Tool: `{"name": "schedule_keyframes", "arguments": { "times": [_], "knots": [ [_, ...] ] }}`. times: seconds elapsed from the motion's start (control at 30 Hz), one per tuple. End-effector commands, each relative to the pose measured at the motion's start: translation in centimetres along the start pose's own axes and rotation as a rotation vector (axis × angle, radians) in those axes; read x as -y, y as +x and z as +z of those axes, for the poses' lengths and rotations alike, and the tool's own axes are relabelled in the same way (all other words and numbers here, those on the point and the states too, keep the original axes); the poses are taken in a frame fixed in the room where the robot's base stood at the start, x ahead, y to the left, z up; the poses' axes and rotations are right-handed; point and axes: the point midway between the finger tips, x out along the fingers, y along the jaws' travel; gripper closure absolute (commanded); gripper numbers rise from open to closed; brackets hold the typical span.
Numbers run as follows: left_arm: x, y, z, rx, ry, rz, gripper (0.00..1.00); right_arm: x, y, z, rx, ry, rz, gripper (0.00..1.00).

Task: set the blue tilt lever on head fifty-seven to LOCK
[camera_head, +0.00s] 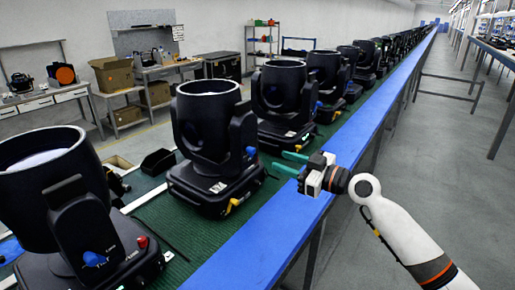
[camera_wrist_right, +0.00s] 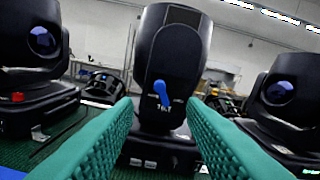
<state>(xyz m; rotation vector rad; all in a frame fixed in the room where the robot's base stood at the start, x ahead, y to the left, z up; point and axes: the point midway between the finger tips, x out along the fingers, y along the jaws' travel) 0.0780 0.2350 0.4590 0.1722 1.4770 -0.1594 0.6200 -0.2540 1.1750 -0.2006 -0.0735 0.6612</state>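A row of black moving heads stands on the green bench top. The head (camera_head: 208,125) nearest my right gripper has a blue tilt lever (camera_head: 250,151) on its side. In the right wrist view the blue lever (camera_wrist_right: 161,93) is roughly centred on that black head (camera_wrist_right: 168,60), its knob up and leaning slightly left. My left gripper is not in view.
Another head (camera_head: 65,195) with a blue lever and a red button stands at front left. More heads (camera_head: 283,95) run back along the bench's blue edge (camera_head: 270,235). A black bin (camera_head: 158,162) lies behind the row. The aisle at right is clear floor.

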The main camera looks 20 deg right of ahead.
Motion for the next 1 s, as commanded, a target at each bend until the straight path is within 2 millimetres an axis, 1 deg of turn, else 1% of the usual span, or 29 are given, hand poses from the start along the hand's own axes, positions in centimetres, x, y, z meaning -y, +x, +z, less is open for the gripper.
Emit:
{"name": "schedule_keyframes", "arguments": {
  "times": [0.03,0.13,0.3,0.4,0.6,0.83,1.0],
  "knots": [
    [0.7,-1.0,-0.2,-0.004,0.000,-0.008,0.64,0.1,1.2,0.6,0.003,0.004,0.000,0.63],
    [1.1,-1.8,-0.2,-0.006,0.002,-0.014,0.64,0.1,3.3,0.6,0.003,0.004,0.000,0.63],
    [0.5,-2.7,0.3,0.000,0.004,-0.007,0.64,0.1,6.2,0.4,0.002,0.003,0.000,0.63],
    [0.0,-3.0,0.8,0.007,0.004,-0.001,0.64,0.1,7.3,0.2,0.001,0.002,-0.001,0.63],
    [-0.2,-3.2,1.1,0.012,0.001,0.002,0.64,0.0,8.3,0.0,-0.001,0.000,0.000,0.63],
    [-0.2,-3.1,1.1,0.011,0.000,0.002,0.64,0.0,8.3,-0.1,-0.001,0.000,0.000,0.63],
    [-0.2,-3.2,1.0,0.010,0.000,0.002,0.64,0.0,8.3,0.0,-0.001,0.000,0.000,0.90]
  ]
}}
